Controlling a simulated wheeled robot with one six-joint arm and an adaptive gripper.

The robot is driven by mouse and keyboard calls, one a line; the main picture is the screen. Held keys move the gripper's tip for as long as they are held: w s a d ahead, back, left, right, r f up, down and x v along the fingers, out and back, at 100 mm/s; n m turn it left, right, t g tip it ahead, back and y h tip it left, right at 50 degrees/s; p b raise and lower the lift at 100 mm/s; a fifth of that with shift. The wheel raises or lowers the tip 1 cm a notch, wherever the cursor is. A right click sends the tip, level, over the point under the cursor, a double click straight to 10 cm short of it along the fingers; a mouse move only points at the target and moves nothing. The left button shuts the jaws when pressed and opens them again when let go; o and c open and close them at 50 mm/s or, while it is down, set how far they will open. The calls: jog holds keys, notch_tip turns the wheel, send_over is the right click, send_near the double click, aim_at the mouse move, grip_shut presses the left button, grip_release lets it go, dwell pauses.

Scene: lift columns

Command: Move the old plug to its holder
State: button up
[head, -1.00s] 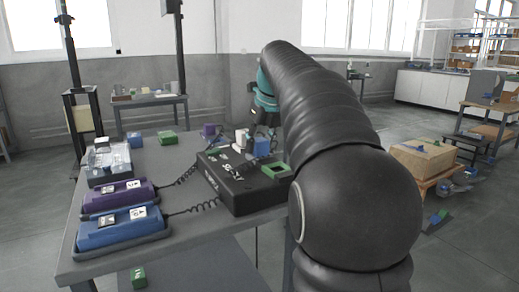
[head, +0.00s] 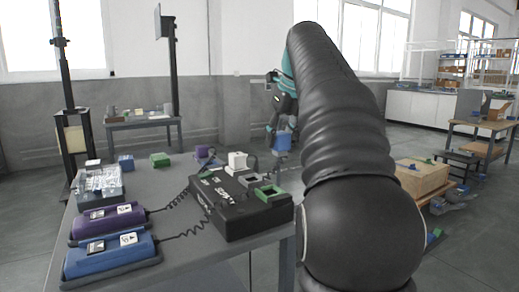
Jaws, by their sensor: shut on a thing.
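My gripper (head: 274,131) hangs beyond the right back of the black box (head: 245,216), partly hidden by its own arm. It is shut on a small blue block-like plug (head: 283,141), raised above the table top. Whether this is the old plug, I cannot tell for certain. The black box has a green-rimmed square socket (head: 268,193) on its top right and a white block (head: 236,160) at its back. No holder can be clearly made out.
A purple device (head: 107,222) and a blue device (head: 110,254) with coiled cords lie on the grey table (head: 188,268). A clear-topped bin (head: 99,186), a green block (head: 160,159) and a blue block (head: 126,163) stand behind. A cardboard box (head: 418,177) is at right.

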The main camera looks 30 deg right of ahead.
jog(key=s+d+r, duration=0.2)
jog(key=s+r, duration=0.1)
jog(key=shift+s+d+r, duration=0.15)
jog(key=shift+d+r, duration=0.1)
jog(key=shift+d, duration=0.15)
jog(key=shift+r, duration=0.95)
jog(key=shift+r, duration=0.45)
jog(key=shift+r, duration=0.6)
jog(key=shift+s, duration=0.15)
